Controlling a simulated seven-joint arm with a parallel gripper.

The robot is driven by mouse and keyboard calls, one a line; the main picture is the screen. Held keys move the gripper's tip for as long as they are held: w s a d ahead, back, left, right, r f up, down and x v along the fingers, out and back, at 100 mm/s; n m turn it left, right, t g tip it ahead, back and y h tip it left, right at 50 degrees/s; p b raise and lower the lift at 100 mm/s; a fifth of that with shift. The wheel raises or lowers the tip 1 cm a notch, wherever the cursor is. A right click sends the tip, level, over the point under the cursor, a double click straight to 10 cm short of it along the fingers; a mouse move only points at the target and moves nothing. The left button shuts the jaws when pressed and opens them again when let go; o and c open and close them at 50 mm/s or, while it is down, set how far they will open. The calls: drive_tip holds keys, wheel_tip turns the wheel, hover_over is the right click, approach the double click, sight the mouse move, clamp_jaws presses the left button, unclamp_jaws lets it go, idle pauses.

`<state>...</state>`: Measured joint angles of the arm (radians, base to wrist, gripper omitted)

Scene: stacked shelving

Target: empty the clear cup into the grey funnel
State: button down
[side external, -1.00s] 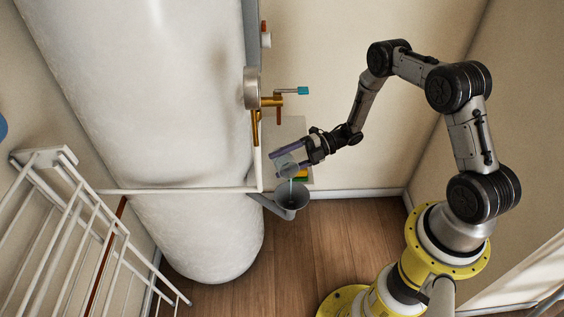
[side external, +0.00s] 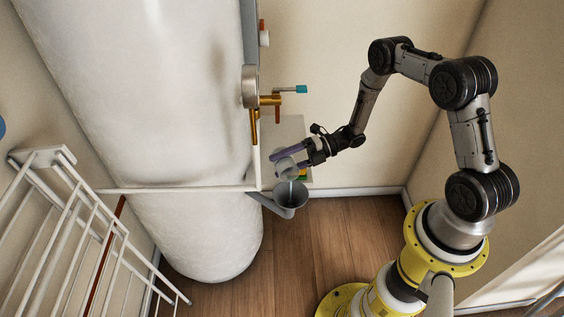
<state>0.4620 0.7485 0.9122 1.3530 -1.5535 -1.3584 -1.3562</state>
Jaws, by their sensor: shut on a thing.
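The clear cup (side external: 286,168) is held in my gripper (side external: 289,158), just above the grey funnel. My gripper is shut on the cup, with its purple-tinted fingers on either side. The cup is tilted with its mouth toward the funnel. A thin pale-green stream (side external: 291,187) shows between the cup and the funnel. The grey funnel (side external: 290,208) is fixed by an arm to the pipe side and opens upward. How much is left in the cup is too small to tell.
A big white tank (side external: 190,120) stands left of the funnel. A brass valve with a blue-tipped handle (side external: 301,89) sticks out above the cup. A white wire rack (side external: 80,220) is at the lower left. The wooden floor (side external: 340,240) at lower right of the funnel is clear.

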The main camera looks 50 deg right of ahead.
drive_tip(key=shift+s+f+n, duration=0.1)
drive_tip(key=shift+n, duration=0.3)
drive_tip(key=shift+s+a+r+n+t, duration=0.2)
drive_tip(key=shift+r+n+t, duration=0.1)
drive_tip(key=shift+n, duration=0.4)
drive_tip(key=shift+s+f+n+h, duration=0.2)
drive_tip(key=shift+f+n+h, duration=0.1)
drive_tip(key=shift+f+n, duration=0.15)
drive_tip(key=shift+a+n+t, duration=0.1)
drive_tip(key=shift+n+t, duration=0.15)
drive_tip(key=shift+t, duration=0.05)
